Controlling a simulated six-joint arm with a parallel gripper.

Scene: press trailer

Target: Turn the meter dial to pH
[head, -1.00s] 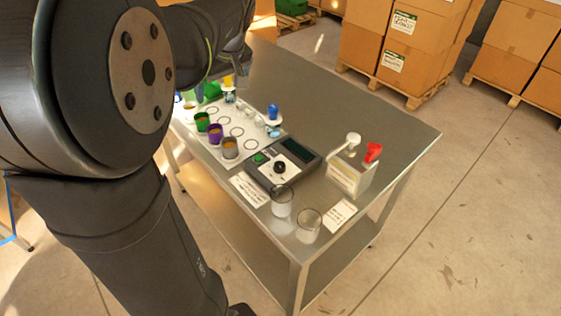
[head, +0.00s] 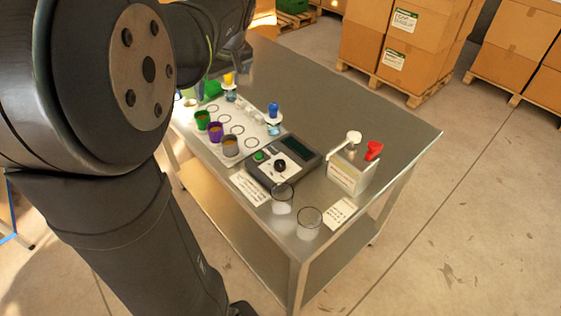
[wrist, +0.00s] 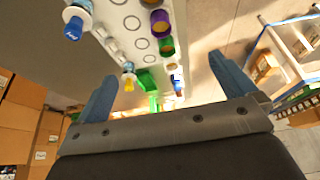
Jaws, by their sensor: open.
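The meter (head: 283,163) is a dark grey box with a dark display on the steel table. Its black round dial (head: 280,166) sits on a light panel beside a green button (head: 259,156); the dial's setting is too small to read. My gripper shows in the wrist view (wrist: 165,85) with two blue fingers wide apart and nothing between them. It is above the far left part of the table, away from the meter. In the head view my arm hides most of it. The meter does not show in the wrist view.
A white tray (head: 214,148) holds green, purple and grey cups, with blue-topped and yellow-topped items behind. Two clear beakers (head: 309,222) stand at the front edge. The table's back right is clear.

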